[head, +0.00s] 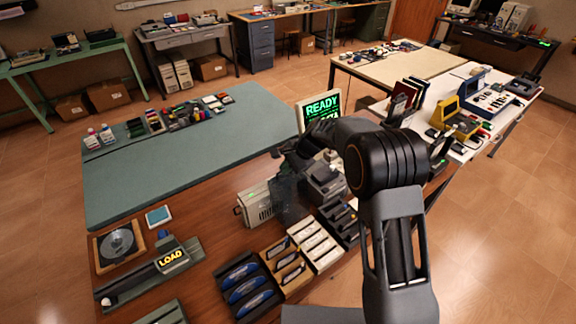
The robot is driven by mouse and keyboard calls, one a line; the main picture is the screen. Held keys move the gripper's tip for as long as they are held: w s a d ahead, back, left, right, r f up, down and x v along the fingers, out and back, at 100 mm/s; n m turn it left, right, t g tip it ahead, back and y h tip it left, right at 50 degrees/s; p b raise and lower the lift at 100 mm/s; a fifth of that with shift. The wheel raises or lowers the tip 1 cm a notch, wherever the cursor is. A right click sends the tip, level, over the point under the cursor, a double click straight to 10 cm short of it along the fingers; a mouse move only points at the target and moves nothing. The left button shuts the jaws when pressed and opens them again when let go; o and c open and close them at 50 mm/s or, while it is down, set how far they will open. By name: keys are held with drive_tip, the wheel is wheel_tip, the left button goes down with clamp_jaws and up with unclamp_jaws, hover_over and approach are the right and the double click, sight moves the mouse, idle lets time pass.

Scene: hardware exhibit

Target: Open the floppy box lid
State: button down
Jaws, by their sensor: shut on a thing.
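My gripper (288,168) is above the wooden part of the near table, in front of the screen. It is shut on what looks like the smoky, see-through lid (288,203) of the floppy box, which hangs or stands just below it. The fingertips are small and dark, so the exact contact is hard to see. The lid is right beside a beige vented case (254,207). My arm and gripper hide much of the area to the right, so the body of the floppy box and the lid's hinge cannot be made out.
Black, tan and white slotted trays (314,244) stand in front. A LOAD sign (172,259) and a disc in a wooden frame (118,243) are at the left. A READY screen (318,108) stands behind. The green mat (190,160) is mostly clear.

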drive_tip(key=shift+w+a+r, duration=0.15)
drive_tip(key=shift+w+r, duration=0.15)
drive_tip(key=shift+r, duration=0.1)
drive_tip(key=c, duration=1.5)
unclamp_jaws()
drive_tip(key=shift+a+f, duration=0.1)
drive_tip(key=shift+o, duration=1.3)
drive_tip(key=shift+f, duration=0.15)
drive_tip(key=b+v, duration=0.2)
drive_tip(key=v, duration=1.1)
drive_tip(key=shift+d+r+b, duration=0.25)
drive_tip(key=shift+r+b, duration=0.1)
drive_tip(key=shift+b, duration=0.05)
drive_tip(key=shift+s, duration=0.2)
